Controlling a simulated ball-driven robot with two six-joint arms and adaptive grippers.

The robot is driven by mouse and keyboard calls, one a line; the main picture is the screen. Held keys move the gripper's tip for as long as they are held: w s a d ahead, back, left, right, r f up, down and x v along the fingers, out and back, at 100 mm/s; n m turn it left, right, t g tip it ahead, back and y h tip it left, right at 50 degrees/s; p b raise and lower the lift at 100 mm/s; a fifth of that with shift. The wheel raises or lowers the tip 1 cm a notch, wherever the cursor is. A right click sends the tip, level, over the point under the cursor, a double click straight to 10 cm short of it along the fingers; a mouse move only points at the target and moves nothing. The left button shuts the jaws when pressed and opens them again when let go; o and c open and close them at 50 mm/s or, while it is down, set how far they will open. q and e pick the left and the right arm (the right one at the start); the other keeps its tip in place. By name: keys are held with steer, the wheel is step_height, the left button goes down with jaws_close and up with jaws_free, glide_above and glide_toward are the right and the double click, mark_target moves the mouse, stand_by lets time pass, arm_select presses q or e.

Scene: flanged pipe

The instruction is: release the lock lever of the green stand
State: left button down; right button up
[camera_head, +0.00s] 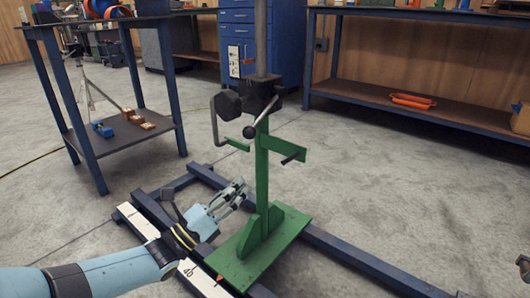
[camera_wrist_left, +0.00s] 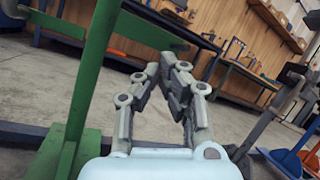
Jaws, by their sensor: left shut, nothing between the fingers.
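The green stand (camera_head: 262,180) stands upright on a flat green base plate. A dark clamp head sits at its top around a grey pole. My right gripper is not in view.
A crank handle (camera_head: 214,122) hangs left of the clamp, and a dark pin (camera_head: 293,157) sticks out from the green bracket. Dark blue rails (camera_head: 345,255) and a white scale strip (camera_head: 140,222) lie on the floor.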

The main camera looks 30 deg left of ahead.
arm_select(q)
steer(key=b+x, duration=0.3)
steer(key=x, duration=0.7)
steer(key=shift+s+a+r+p, duration=0.15)
steer(key=shift+s+a+r, duration=0.4)
steer(key=shift+r, duration=0.1)
steer(key=shift+s+a+r+p, duration=0.15)
steer(key=shift+s+a+r, duration=0.25)
steer(key=shift+s+r, duration=0.25)
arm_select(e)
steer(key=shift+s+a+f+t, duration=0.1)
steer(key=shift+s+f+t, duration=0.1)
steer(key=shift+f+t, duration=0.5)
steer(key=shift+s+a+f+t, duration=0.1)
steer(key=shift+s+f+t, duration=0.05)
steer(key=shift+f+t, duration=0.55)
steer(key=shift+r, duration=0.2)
